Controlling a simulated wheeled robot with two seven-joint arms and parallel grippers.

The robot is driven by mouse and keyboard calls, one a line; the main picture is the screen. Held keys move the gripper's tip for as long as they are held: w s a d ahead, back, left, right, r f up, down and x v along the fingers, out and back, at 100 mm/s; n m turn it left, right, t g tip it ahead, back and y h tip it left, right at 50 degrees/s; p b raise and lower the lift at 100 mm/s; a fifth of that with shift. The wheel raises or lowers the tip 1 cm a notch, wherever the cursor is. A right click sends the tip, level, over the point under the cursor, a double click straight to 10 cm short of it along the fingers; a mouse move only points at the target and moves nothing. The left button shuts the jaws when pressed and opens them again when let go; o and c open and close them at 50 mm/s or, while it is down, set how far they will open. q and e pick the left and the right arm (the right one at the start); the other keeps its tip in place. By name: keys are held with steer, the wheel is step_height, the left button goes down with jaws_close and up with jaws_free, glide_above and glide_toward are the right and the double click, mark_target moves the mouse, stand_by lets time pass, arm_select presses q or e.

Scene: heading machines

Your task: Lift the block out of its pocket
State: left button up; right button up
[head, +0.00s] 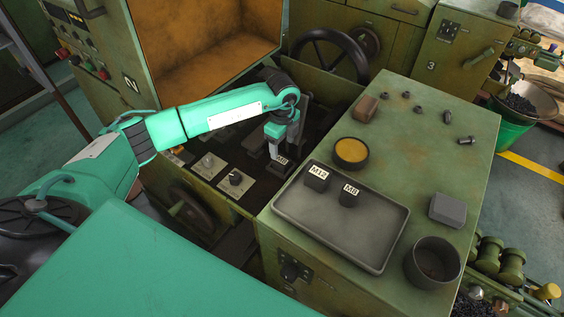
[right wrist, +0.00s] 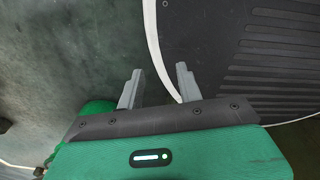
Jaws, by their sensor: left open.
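A dark block (head: 280,164) with a small pale label sits low in the recessed machine bay in the head view; its label is too small to read surely. My left gripper (head: 284,150) points down right above this block, with its fingers open at the block's top. The fingers hide part of the block, and I cannot tell whether they touch it. The pocket around the block is dark and mostly hidden. My right gripper (right wrist: 160,78) shows in the right wrist view, open and empty, over the floor.
A grey tray (head: 340,240) on the green cabinet top (head: 440,150) holds an M12 block (head: 317,180) and an M8 block (head: 349,197). A yellow-filled bowl (head: 351,152), a dark cup (head: 433,262) and a grey block (head: 447,210) stand nearby. A handwheel (head: 331,50) is behind the bay.

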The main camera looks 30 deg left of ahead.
mark_target(282, 160)
arm_select(q)
steer(key=shift+f, duration=0.65)
step_height(282, 160, down, 4)
steer(key=shift+s+f+p, duration=0.1)
steer(key=shift+f+p, duration=0.05)
steer(key=shift+p, duration=0.9)
steer(key=shift+f, duration=0.4)
arm_select(e)
steer(key=shift+w+r, duration=0.8)
steer(key=shift+r, duration=0.35)
arm_select(q)
steer(key=shift+c, duration=0.3)
jaws_close()
